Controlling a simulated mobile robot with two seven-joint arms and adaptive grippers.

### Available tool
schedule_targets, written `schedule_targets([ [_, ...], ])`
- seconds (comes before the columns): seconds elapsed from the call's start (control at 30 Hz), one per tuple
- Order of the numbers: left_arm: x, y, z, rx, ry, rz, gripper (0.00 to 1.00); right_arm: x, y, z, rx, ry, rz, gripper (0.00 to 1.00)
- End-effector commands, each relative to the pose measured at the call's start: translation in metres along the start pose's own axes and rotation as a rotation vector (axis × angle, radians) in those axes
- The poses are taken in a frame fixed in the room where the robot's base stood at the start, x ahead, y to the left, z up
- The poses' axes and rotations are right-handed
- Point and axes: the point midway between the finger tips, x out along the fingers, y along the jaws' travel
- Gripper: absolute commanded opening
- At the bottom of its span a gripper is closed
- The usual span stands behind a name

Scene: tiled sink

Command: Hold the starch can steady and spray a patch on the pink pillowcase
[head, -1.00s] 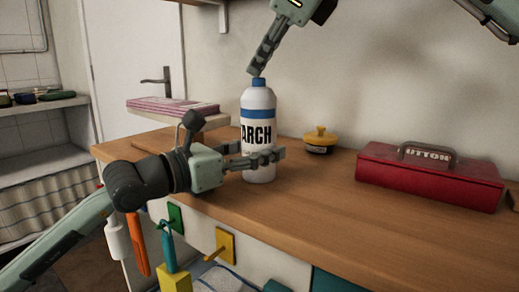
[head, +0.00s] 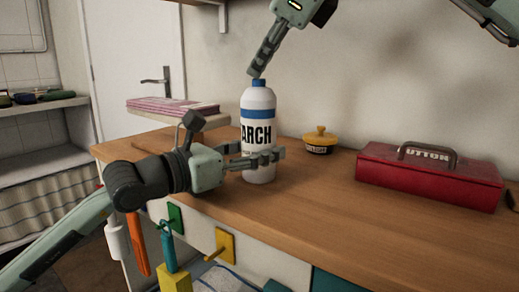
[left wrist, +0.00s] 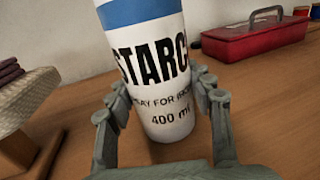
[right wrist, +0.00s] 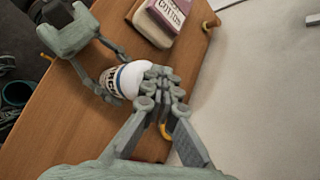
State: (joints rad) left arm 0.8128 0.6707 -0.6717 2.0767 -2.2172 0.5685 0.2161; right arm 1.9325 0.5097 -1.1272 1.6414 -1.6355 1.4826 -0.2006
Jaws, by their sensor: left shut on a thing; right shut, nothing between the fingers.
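Pink folded cloth (head: 166,105), perhaps the pillowcase, lies on a small raised board (head: 205,123) behind left; no spray shows.
A red metal box (head: 420,180) with a handle stands at the right. A yellow lidded pot (head: 320,141) sits behind the can. Yellow and green hooks (head: 226,245) hang on the counter front. The counter's front right is clear.

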Motion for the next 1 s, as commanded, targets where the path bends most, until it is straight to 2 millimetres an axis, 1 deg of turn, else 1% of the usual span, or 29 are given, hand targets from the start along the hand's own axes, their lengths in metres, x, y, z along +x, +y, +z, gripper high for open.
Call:
schedule_targets([
  [0.43,0.0000,-0.0012,0.0005,0.000,-0.002,-0.002,0.06,0.0016,0.0012,-0.0010,0.000,0.003,0.003,0.00],
  [0.73,0.0000,-0.0013,0.0006,0.000,-0.002,-0.003,0.06,0.0083,0.0064,-0.0057,0.000,0.004,0.005,0.00],
  [1.0,-0.0001,-0.0016,0.0009,0.000,-0.003,-0.003,0.06,0.0098,0.0071,-0.0071,0.000,0.007,0.008,0.00],
])
